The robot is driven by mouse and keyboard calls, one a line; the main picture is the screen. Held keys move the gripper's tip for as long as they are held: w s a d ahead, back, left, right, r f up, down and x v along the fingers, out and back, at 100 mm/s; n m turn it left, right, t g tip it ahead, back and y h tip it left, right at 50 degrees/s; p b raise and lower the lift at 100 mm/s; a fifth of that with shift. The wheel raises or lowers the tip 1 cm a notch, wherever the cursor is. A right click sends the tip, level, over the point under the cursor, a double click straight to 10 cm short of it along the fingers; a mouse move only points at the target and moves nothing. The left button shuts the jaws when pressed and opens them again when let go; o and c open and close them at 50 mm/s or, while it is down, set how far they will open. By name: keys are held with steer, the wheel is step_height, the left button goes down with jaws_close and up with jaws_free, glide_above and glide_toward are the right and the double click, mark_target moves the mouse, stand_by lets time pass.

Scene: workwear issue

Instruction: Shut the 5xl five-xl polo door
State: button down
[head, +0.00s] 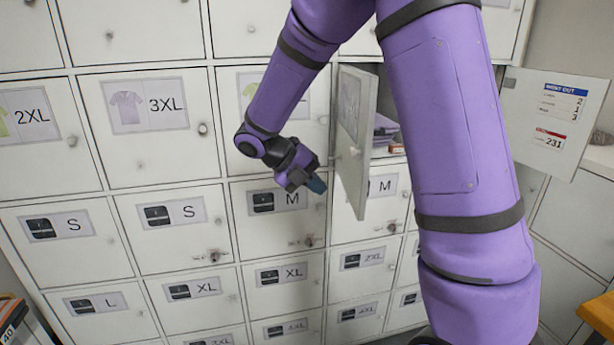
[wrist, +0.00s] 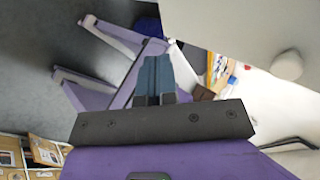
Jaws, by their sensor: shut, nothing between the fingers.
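A white locker door (head: 352,140) stands open in the head view, swung out toward me, with a small knob and a picture label too oblique to read. I cannot confirm that it is the 5XL polo door. Its compartment holds folded purple cloth (head: 384,130), partly hidden by the door and my arm. My gripper (head: 317,185) is shut and empty, just left of the open door, in front of the bank of lockers. In the wrist view the closed fingers (wrist: 155,75) point away from a white panel with a round knob (wrist: 288,66) at the upper right; a gap shows between them.
Closed doors labelled 2XL (head: 30,125) and 3XL (head: 150,115) are at the left, with smaller doors below. Another panel with posted papers (head: 550,115) stands out at the right, beyond my arm. An orange-topped item (head: 598,312) is at the lower right.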

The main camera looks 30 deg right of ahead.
mark_target(356, 201)
steer(key=shift+s+d+f, duration=0.4)
steer(key=shift+s+d, duration=0.1)
steer(key=shift+d, duration=0.55)
steer(key=shift+s+d+f, duration=0.45)
steer(key=shift+d, duration=0.55)
steer(key=shift+s+d+f, duration=0.4)
steer(key=shift+s+d, duration=0.1)
steer(key=shift+d, duration=0.55)
